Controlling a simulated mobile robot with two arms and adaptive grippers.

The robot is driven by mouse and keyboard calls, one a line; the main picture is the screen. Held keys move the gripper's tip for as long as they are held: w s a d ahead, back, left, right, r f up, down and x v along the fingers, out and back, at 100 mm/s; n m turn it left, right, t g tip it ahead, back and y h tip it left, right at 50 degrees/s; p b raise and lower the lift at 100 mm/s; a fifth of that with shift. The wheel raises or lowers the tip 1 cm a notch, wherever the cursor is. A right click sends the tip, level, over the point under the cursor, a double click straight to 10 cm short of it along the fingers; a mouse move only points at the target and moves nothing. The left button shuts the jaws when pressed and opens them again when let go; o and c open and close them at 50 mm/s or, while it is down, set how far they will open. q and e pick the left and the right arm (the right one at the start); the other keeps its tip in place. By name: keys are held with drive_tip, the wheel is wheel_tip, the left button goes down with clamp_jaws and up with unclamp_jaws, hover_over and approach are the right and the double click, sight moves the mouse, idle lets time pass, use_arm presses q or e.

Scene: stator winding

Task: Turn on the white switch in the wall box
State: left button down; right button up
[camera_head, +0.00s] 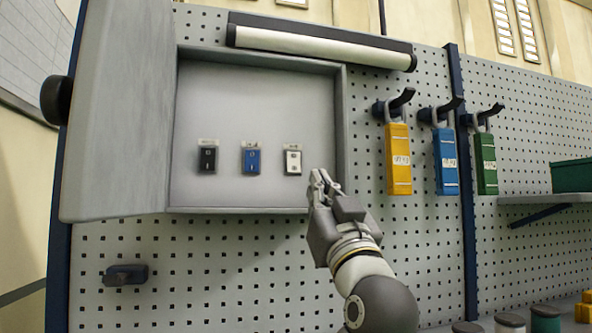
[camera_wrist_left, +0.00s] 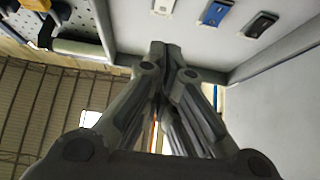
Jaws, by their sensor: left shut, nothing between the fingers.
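The white switch (camera_head: 293,161) is the rightmost of three on the back wall of the open grey wall box (camera_head: 256,194). A small label sits above it. Whether its rocker is on or off is too small to tell. It also shows at the top edge of the left wrist view (camera_wrist_left: 163,5), partly cut off. My left gripper (camera_head: 318,177) is shut and empty, at the box's lower right. In the head view its fingertips appear below and right of the white switch; in the wrist view (camera_wrist_left: 166,50) they appear apart from it. My right gripper is out of view.
The blue switch (camera_head: 251,160) and black switch (camera_head: 207,158) sit left of the white one. The box door (camera_head: 118,110) stands open at left. Yellow (camera_head: 398,160), blue (camera_head: 446,162) and green (camera_head: 486,163) padlocks hang right of the box. A lamp (camera_head: 320,45) is above.

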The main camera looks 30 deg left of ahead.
sight(294, 155)
use_arm(q)
drive_tip(key=p+x, duration=0.2)
drive_tip(key=x, duration=0.2)
drive_tip(key=f+p+x, duration=0.1)
drive_tip(key=p+x, duration=0.2)
drive_tip(key=x, duration=0.1)
drive_tip(key=w+a+f+p+x, duration=0.1)
drive_tip(key=p+x, duration=0.2)
drive_tip(key=x, duration=0.2)
drive_tip(key=shift+w+a+f, duration=0.1)
drive_tip(key=shift+f, duration=0.1)
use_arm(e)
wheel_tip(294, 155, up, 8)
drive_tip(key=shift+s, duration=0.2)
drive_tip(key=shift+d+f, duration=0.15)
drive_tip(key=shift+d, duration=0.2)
